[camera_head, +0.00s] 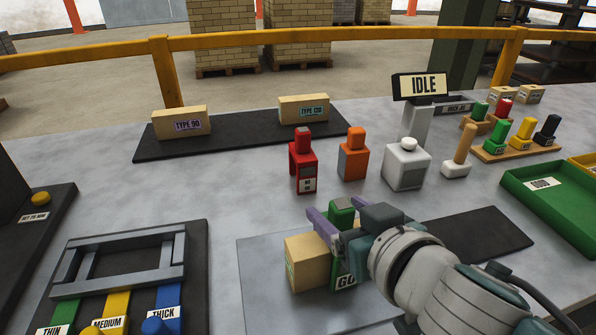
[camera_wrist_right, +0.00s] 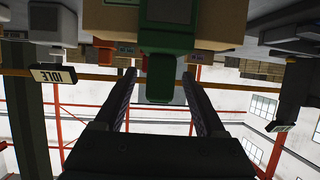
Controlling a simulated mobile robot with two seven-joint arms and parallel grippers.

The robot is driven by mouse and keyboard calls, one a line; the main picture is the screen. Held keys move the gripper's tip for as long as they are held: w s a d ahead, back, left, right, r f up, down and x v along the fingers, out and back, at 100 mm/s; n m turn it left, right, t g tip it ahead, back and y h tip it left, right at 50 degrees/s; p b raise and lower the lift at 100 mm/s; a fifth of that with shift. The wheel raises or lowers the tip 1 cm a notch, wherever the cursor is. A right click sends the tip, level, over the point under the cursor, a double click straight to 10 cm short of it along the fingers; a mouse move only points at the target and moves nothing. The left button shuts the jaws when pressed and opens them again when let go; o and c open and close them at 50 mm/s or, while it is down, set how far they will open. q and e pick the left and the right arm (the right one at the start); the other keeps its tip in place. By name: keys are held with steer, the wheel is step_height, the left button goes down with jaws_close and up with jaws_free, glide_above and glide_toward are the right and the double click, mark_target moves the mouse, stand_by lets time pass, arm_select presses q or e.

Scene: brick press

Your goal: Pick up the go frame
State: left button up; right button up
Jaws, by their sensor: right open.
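The go frame is green and dark, with a "GO" label (camera_head: 346,281) partly covered by my arm. It is fitted against a tan brick (camera_head: 303,262) on a grey plate, and its green handle (camera_head: 343,212) stands up. In the right wrist view the green handle (camera_wrist_right: 161,80) lies between the two fingers, with gaps on both sides. My right gripper (camera_head: 340,224) is open around the handle. It also shows in the wrist view (camera_wrist_right: 158,84). My left gripper is not in view.
A red block (camera_head: 303,170), an orange block (camera_head: 353,160) and a white block (camera_head: 407,168) stand just behind. A wooden rack (camera_head: 515,150) of coloured handles and a green tray (camera_head: 555,210) are at right. A dark tray (camera_head: 110,265) with thickness tabs is at left.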

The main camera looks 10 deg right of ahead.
jaws_close()
stand_by(0.6)
stand_by(0.8)
